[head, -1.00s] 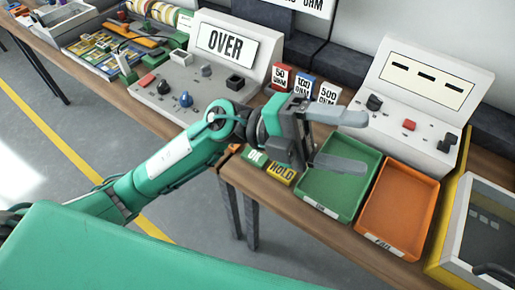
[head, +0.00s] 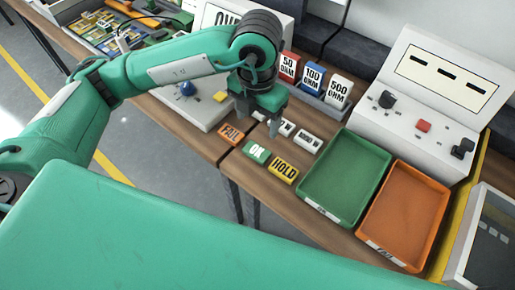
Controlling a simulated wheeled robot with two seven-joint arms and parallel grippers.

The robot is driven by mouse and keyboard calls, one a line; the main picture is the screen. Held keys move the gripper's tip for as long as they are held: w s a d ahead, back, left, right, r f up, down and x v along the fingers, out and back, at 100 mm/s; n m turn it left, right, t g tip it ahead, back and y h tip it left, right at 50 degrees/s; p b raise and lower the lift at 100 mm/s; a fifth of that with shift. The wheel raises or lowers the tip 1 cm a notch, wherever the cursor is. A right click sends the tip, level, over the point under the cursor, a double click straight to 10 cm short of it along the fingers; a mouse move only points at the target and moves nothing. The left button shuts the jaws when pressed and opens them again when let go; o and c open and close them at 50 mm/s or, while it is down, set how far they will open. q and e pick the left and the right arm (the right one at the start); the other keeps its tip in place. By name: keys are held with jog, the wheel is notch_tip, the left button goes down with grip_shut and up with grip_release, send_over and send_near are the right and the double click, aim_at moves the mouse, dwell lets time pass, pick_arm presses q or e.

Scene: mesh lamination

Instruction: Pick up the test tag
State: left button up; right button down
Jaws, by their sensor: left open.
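Several small tags lie on the wooden table in front of the resistor blocks: an orange tag (head: 231,135), a green OK tag (head: 257,152) and a yellow HOLD tag (head: 284,169). Behind them lie white tags with dark marks, one in the middle (head: 285,128) and one at the right (head: 308,141). I cannot read which one is the test tag. My left gripper (head: 258,119) points down, open, low over the left end of the white row. Its fingers partly hide what is there, and I cannot tell whether they touch it. My right gripper is not in view.
A green tray (head: 345,180) and an orange tray (head: 405,217) stand empty to the right. Red, blue and white ohm blocks (head: 313,77) stand just behind the tags. A grey console (head: 193,108) is left of the gripper, and another console (head: 440,100) is at the right.

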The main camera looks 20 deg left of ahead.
pick_arm(q)
send_over(257, 151)
notch_tip(257, 151, down, 6)
jog(key=shift+w+r, duration=0.1)
jog(key=shift+f+p, duration=0.35)
jog(key=shift+f, duration=0.2)
notch_tip(257, 151, down, 4)
jog(key=shift+r+p, duration=0.2)
jog(key=shift+p, duration=0.3)
jog(key=shift+f, duration=0.5)
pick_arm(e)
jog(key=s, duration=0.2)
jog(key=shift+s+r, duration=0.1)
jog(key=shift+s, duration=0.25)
pick_arm(q)
jog(key=c, duration=0.6)
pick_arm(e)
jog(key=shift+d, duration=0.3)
